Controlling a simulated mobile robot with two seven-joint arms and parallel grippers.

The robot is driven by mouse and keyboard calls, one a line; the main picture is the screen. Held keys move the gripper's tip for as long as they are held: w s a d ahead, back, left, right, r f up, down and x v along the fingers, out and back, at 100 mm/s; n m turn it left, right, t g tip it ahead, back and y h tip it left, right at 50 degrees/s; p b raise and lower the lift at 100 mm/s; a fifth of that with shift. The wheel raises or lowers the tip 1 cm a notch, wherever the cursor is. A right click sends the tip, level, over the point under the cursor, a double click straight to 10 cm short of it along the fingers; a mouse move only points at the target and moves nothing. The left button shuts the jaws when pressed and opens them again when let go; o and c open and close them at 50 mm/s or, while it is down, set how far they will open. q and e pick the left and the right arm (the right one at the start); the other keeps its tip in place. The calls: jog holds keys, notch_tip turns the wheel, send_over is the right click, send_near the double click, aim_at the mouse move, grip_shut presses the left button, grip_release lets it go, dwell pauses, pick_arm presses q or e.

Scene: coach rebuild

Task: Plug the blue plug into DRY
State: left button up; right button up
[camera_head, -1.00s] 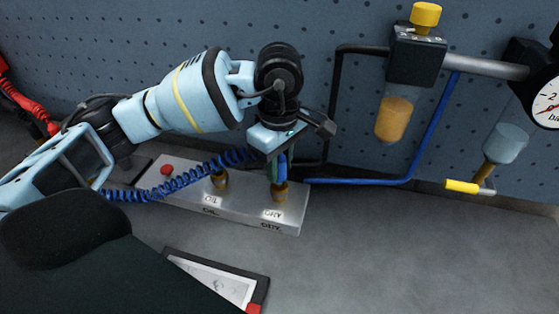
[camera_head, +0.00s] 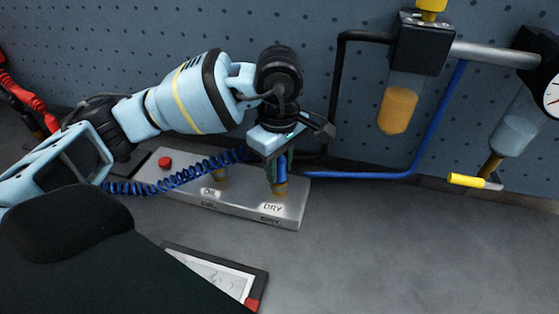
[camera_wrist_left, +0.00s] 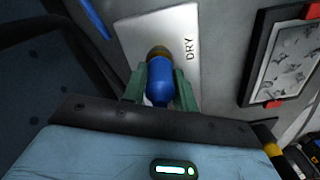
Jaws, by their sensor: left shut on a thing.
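The blue plug (camera_wrist_left: 161,82) is between the green fingers of my left gripper (camera_wrist_left: 160,90) in the left wrist view, and the gripper is shut on it. The plug's far end meets the brass DRY socket (camera_wrist_left: 158,52); how deep it sits cannot be told. In the head view my left gripper (camera_head: 279,172) points down over the DRY socket (camera_head: 280,189), at the right end of the metal block (camera_head: 295,212). The OIL socket (camera_head: 220,176) stands to its left, partly behind the coiled blue hose (camera_head: 160,185). My right gripper is not in view.
A red button (camera_head: 165,162) is on the block's left end. A framed picture (camera_head: 262,285) lies in front. The bench right of the block is clear.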

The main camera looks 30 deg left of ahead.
pick_arm(q)
jog(key=shift+r, duration=0.15)
jog(key=o, duration=1.1)
notch_tip(320, 180, up, 8)
jog(key=shift+f, duration=0.1)
